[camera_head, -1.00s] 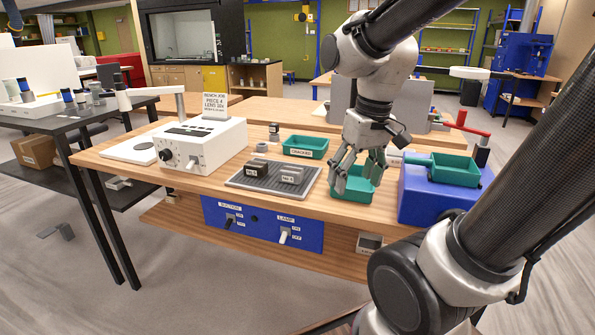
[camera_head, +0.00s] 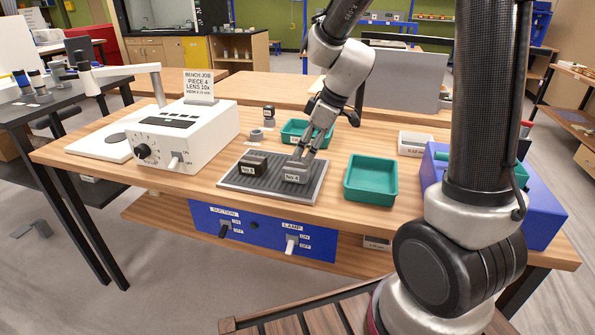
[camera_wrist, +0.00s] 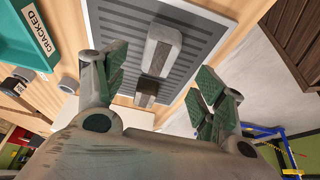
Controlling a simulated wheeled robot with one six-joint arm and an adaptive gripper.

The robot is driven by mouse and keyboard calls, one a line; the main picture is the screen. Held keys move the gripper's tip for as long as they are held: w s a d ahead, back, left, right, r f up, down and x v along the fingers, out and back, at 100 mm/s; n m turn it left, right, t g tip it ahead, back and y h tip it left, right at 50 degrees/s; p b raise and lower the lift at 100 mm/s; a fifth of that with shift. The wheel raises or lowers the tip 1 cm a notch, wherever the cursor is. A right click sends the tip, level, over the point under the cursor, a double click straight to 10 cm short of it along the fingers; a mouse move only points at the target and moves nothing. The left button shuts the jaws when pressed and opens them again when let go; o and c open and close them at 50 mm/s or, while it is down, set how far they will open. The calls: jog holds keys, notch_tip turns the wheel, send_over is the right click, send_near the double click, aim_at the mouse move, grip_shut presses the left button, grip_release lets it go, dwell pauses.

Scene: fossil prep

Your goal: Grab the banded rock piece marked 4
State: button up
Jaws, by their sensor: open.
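The grey banded rock piece marked No.4 (camera_head: 296,173) lies on the right part of a dark ribbed mat (camera_head: 235,182). My gripper (camera_head: 303,155) is open and empty, with its fingers just above and behind this piece; I cannot tell whether they touch it. A darker piece with its own label (camera_head: 254,164) lies to its left on the mat. In the wrist view, the grey piece (camera_wrist: 161,50) and the dark piece (camera_wrist: 146,93) show beyond my spread fingers (camera_wrist: 162,82). Their labels are not readable there.
A green tray marked CRACKED (camera_wrist: 25,38) is behind the mat, partly hidden by my gripper in the head view. An empty green tray (camera_head: 371,180) stands right of the mat. A white instrument box (camera_head: 185,140) with a sign (camera_head: 199,86) stands at left; a blue block (camera_head: 540,215) is at right.

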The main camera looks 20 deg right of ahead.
aim_at(297, 166)
jog(key=x, duration=0.7)
jog(key=shift+w, duration=0.1)
jog(key=shift+c, duration=0.2)
jog(key=c, duration=1.3)
